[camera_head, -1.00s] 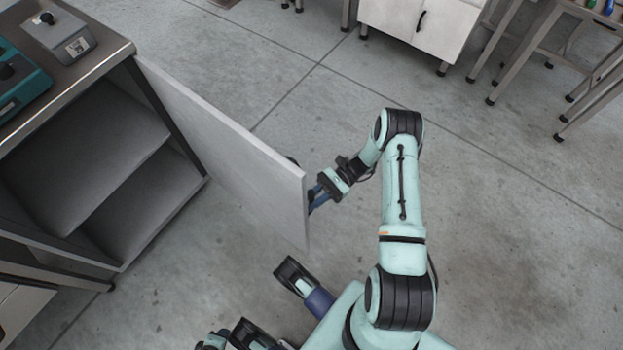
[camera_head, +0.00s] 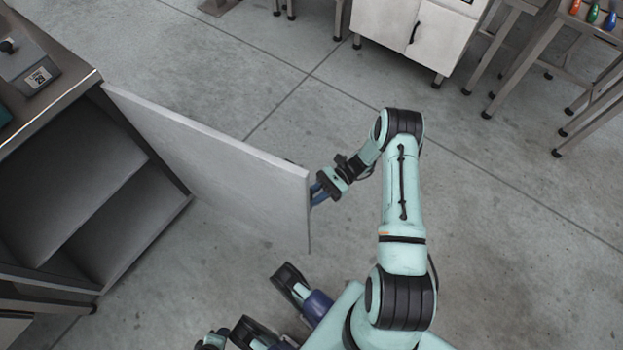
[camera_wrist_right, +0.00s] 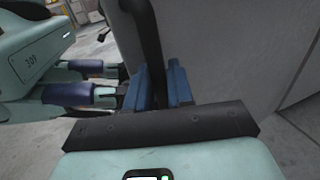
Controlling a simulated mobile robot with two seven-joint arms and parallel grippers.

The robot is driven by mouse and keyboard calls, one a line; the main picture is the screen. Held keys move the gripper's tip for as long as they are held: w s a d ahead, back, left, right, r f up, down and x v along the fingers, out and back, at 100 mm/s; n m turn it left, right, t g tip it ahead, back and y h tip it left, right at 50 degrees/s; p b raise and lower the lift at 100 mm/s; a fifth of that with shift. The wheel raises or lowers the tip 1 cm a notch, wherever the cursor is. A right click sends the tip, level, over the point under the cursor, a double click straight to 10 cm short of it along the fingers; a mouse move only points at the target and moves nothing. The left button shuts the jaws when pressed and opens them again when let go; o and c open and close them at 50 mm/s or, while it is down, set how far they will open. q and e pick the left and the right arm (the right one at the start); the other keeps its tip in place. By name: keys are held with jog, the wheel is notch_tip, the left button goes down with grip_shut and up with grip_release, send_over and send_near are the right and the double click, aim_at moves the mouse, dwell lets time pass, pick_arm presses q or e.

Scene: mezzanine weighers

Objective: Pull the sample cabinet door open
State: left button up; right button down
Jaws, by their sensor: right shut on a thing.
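The sample cabinet (camera_head: 90,85) is at the left in the head view, with its pale grey door (camera_head: 215,170) swung wide open and its shelves showing. My right gripper (camera_head: 319,190) is at the door's free edge, on the outer side. In the right wrist view, my right gripper (camera_wrist_right: 165,88) has its blue fingers closed about the black bar handle (camera_wrist_right: 147,35), beside the grey door face (camera_wrist_right: 215,50). The handle is mostly hidden behind the door in the head view.
A scale (camera_head: 28,68) stands on the cabinet's worktop. A white cabinet (camera_head: 408,32) stands at the back, with metal-legged tables to its right. One table bears small coloured items (camera_head: 592,14). The floor (camera_head: 480,210) right of my arm is clear.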

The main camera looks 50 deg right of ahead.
pick_arm(q)
jog(key=shift+d, duration=0.5)
pick_arm(e)
jog(key=shift+w+d, duration=0.15)
jog(key=shift+d, duration=0.35)
jog(key=c, duration=1.2)
grip_release()
jog(key=shift+o, duration=0.2)
jog(key=shift+d, duration=0.1)
pick_arm(q)
jog(key=shift+w+a+f+t+b, duration=0.2)
jog(key=shift+w+a+f+b, duration=0.15)
jog(key=shift+w, duration=0.2)
jog(key=shift+w+a+f+t+b, duration=0.2)
jog(key=shift+w+f+b, duration=0.15)
jog(key=shift+w, duration=0.2)
pick_arm(e)
jog(key=v, duration=1.3)
